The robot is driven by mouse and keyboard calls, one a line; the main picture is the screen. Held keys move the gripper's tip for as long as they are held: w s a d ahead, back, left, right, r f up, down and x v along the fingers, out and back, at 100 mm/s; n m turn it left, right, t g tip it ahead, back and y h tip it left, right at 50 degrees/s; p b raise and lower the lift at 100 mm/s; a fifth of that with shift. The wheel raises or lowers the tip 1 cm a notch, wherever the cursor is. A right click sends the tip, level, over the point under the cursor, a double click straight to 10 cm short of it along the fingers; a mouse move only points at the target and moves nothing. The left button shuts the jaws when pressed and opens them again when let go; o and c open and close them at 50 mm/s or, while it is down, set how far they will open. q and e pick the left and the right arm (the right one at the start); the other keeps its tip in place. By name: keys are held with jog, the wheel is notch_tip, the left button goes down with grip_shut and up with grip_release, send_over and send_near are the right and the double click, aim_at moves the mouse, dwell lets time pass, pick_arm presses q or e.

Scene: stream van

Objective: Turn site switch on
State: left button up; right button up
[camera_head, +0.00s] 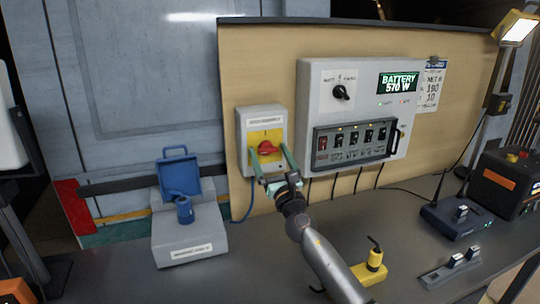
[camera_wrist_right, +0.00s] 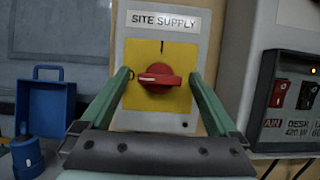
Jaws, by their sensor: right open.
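The site supply switch is a red rotary knob (camera_head: 267,147) on a yellow plate (camera_head: 262,134) in a grey box (camera_head: 242,120) on the wooden panel. The knob also shows in the right wrist view (camera_wrist_right: 160,78), where its bar lies roughly horizontal, with a dark mark above it on the plate. My right gripper (camera_head: 269,158) is open, with its green fingers on either side of the knob. In the right wrist view the fingers (camera_wrist_right: 160,82) flank the yellow plate, and whether they touch the knob is unclear. My left gripper is not in view.
Right of the switch is a grey panel (camera_head: 312,85) with a selector dial, a row of rocker switches and a display reading BATTERY 570 W. A blue-lidded grey box (camera_head: 185,243) stands left. A yellow object (camera_head: 369,274) and a blue unit (camera_head: 452,220) are on the bench.

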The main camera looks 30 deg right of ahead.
jog(key=shift+c, duration=0.3)
jog(key=c, duration=1.3)
